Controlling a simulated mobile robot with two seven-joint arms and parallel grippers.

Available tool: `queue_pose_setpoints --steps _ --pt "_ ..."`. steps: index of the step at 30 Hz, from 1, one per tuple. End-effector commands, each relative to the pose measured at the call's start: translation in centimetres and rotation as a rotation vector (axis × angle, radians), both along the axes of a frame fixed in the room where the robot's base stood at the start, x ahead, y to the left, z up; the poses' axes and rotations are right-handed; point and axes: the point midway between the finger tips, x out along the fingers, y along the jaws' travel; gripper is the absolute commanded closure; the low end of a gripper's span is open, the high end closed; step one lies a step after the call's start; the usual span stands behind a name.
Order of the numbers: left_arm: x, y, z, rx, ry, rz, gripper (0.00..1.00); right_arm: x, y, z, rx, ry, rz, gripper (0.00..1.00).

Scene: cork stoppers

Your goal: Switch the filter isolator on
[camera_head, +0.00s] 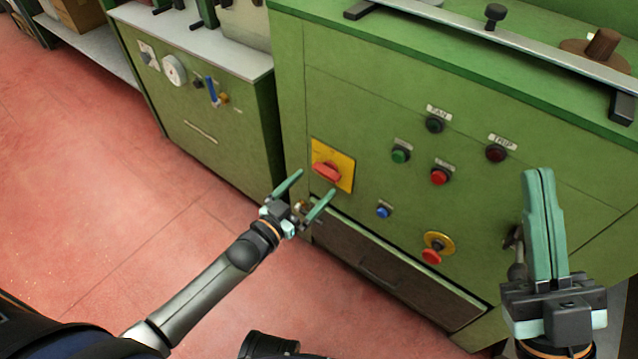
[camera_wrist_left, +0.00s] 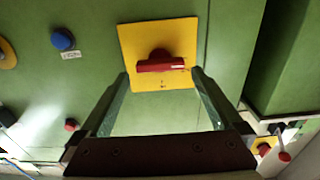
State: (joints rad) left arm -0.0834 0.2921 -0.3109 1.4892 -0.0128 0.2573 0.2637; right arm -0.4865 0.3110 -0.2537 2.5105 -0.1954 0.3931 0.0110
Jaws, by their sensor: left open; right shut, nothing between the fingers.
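The isolator is a red rotary handle (camera_head: 327,172) on a yellow square plate (camera_head: 344,160), on the front of the green cabinet. In the left wrist view the red handle (camera_wrist_left: 160,61) lies straight across the yellow plate (camera_wrist_left: 182,36), ahead of and between the fingertips. My left gripper (camera_head: 312,182) is open and empty, its fingers on either side of the handle and apart from it as far as I can tell. It also shows in the left wrist view (camera_wrist_left: 160,76). My right gripper (camera_head: 538,172) is shut and empty, raised at the right of the head view.
The panel also carries a green button (camera_head: 400,155), a red button (camera_head: 440,176), a blue button (camera_head: 383,211) and a red mushroom button on a yellow ring (camera_head: 433,255). A brown drawer (camera_head: 385,268) lies below. Another green cabinet (camera_head: 205,140) stands left. Red floor is clear.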

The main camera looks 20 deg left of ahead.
Motion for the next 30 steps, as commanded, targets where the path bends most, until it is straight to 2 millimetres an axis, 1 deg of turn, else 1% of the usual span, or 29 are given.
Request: queue_pose_setpoints --steps 1,6,10,18,30 --pt "0.8 -0.3 -0.2 0.001 -0.001 0.000 0.00 0.0 0.0 -0.7 -0.002 0.001 -0.001 1.00" --pt "2.5 -0.9 -0.2 0.001 0.001 0.000 0.00 0.1 0.1 -1.4 -0.009 0.003 -0.004 1.00" --pt "3.0 -1.1 -0.1 0.001 0.001 0.000 0.00 0.1 0.2 -1.5 -0.014 0.003 -0.005 1.00" --pt "3.1 -1.1 0.0 0.002 0.002 0.000 0.00 0.1 0.2 -1.5 -0.014 0.006 -0.006 1.00" --pt "3.0 -1.1 0.0 0.002 0.002 0.000 0.45 0.1 0.2 -1.5 -0.013 0.007 -0.005 1.00"
